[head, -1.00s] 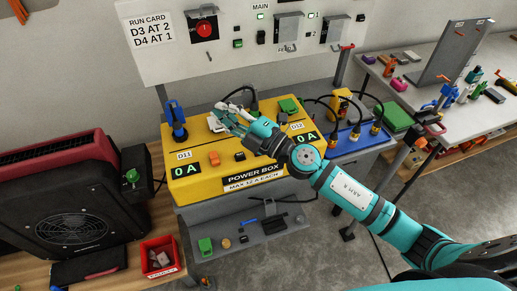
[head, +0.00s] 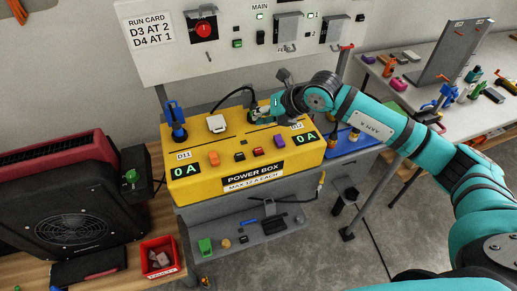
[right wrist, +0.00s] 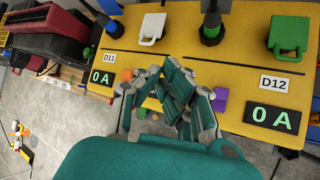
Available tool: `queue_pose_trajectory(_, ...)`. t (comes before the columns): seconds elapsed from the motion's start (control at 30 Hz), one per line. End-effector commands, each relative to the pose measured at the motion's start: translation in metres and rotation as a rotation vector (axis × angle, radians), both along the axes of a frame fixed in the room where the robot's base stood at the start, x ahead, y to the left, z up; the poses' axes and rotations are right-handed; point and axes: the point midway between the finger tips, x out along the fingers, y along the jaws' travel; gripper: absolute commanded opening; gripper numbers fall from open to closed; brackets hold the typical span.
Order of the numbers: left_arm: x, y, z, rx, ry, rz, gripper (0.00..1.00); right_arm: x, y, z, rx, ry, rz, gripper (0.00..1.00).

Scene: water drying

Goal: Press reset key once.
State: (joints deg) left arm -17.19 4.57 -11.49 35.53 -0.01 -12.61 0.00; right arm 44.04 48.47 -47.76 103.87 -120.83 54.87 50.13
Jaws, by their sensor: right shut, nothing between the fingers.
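The yellow power box (head: 190,140) stands below the wall panel. Its front half carries an orange key (head: 213,158), a black key (head: 239,156), a dark red key (head: 258,152) and a purple key (head: 279,141); I cannot read which is reset. My right gripper (head: 260,114) is shut and empty above the box, behind the key row in the head view. In the right wrist view its fingers hide the middle keys; the purple key (right wrist: 220,98) shows beside them. The displays at D11 (head: 186,170) and D12 (head: 306,139) read 0 A. My left gripper is not in view.
A blue plug (head: 175,118) and a white switch (head: 216,123) stand at the back of the box. A green switch (right wrist: 288,33) shows in the right wrist view. The wall panel (head: 160,70) rises behind. A dark fan unit (head: 75,225) stands at left.

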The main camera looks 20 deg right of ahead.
Motion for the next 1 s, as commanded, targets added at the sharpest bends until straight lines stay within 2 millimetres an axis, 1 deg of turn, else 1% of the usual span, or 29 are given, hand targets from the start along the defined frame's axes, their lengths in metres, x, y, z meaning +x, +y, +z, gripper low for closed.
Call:
queue_pose_trajectory(0.17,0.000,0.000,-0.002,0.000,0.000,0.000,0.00,0.000,0.001,-0.004,0.002,0.000,0.002,0.00)
queue_pose_trajectory(0.27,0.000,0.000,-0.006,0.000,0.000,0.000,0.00,0.000,0.001,-0.011,0.002,0.001,0.001,0.00)
queue_pose_trajectory(0.37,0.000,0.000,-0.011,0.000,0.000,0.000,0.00,0.000,0.000,-0.021,0.002,0.001,0.001,0.00)
queue_pose_trajectory(0.67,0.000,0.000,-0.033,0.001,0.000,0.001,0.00,0.000,0.000,-0.064,0.002,0.001,0.001,0.00)
queue_pose_trajectory(0.73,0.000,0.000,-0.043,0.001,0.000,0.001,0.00,-0.001,0.001,-0.076,0.003,0.001,0.001,0.00)
queue_pose_trajectory(0.83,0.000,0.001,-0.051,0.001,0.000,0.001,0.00,0.000,0.001,-0.085,0.003,0.000,0.001,0.00)
queue_pose_trajectory(1.0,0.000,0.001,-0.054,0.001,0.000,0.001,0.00,0.000,0.001,-0.089,0.003,-0.001,0.000,0.00)
